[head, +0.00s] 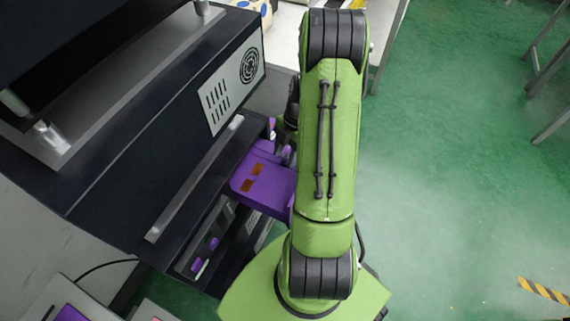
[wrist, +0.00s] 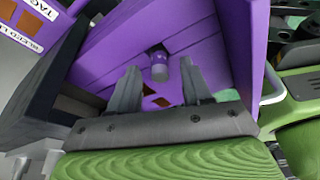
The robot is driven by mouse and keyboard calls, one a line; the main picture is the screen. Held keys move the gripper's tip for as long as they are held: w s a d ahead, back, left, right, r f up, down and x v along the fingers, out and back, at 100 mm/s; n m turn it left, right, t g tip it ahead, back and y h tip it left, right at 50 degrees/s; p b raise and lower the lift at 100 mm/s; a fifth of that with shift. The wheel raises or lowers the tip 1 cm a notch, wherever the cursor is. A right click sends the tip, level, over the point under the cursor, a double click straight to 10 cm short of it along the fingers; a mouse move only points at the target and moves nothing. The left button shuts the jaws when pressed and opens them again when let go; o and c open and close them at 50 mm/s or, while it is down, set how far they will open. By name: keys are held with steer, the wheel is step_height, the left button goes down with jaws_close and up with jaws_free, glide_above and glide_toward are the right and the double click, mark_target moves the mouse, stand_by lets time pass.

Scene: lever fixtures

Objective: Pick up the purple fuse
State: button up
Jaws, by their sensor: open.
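In the wrist view, a small purple cylinder with a dark upper end, which looks like the purple fuse (wrist: 159,66), stands out from a purple panel. My gripper (wrist: 158,75) is open, with one grey finger on each side of the fuse in the picture. I see a gap on both sides and cannot tell how deep the fuse sits between the fingers. In the head view my green arm hides most of the gripper, and I cannot make out the fuse for certain there.
A purple housing (head: 262,182) with brown-orange patches juts from the dark machine (head: 150,140), close beside my arm. In the wrist view purple walls (wrist: 243,50) surround the fuse, with a dark panel (wrist: 50,80) at left. Green floor (head: 470,150) is open at right.

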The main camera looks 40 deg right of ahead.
steer(key=shift+a+f, duration=0.25)
steer(key=shift+f, duration=0.45)
steer(key=shift+c, duration=0.5)
jaws_close()
steer(key=shift+r, duration=0.2)
